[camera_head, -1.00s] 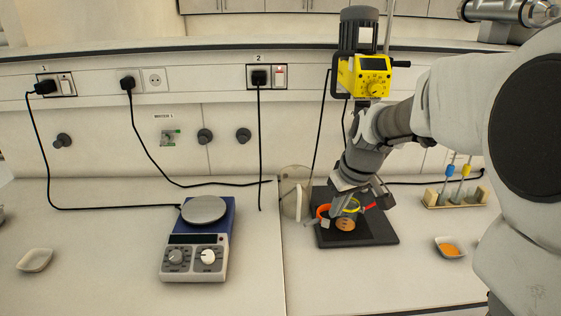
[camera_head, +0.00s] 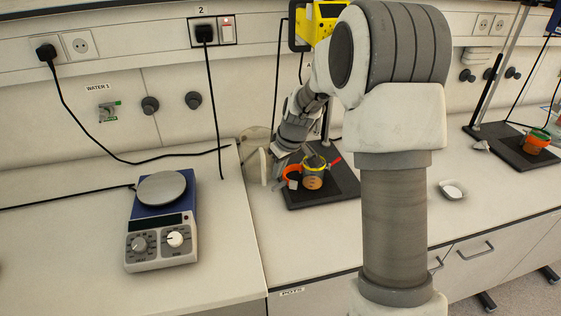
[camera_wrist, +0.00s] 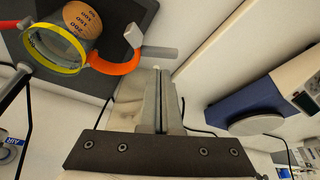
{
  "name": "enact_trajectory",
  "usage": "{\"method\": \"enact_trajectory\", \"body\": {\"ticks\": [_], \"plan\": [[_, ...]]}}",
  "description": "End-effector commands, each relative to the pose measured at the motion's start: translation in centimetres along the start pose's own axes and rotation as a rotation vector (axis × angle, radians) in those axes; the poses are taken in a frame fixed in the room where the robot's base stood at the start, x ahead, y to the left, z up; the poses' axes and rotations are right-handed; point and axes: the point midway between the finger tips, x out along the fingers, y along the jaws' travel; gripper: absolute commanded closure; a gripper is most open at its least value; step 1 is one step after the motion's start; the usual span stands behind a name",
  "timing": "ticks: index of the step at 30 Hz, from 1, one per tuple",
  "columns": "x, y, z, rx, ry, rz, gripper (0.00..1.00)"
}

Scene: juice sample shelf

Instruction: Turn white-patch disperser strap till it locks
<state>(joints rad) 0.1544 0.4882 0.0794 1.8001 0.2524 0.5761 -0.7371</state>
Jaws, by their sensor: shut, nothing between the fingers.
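The white-patch disperser has a yellow motor head (camera_head: 318,22), partly hidden by my arm. Below it, a beaker of brown-orange content (camera_head: 313,178) stands on a dark base plate (camera_head: 345,188), with a yellow ring (camera_head: 316,162) around its top. An orange strap (camera_head: 291,178) sits at the beaker's left. The wrist view shows the orange strap (camera_wrist: 118,67) curving from the yellow ring (camera_wrist: 52,66), with a white patch (camera_wrist: 133,35) and a grey rod (camera_wrist: 160,53) at its end. My gripper (camera_wrist: 158,72) is shut and empty, its tips close to the rod; contact is unclear.
A blue scale-like device with knobs (camera_head: 162,240) stands left. A small white dish (camera_head: 452,190) lies between.

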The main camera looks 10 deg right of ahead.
Motion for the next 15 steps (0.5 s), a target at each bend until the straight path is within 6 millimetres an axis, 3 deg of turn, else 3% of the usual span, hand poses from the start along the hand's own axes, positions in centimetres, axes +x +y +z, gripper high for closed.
{"method": "enact_trajectory", "body": {"ticks": [6,15], "plan": [[2.9,0.0,0.0,0.001,0.0,-0.001,1.0],[3.7,0.0,0.0,0.001,0.001,0.001,1.0]]}}
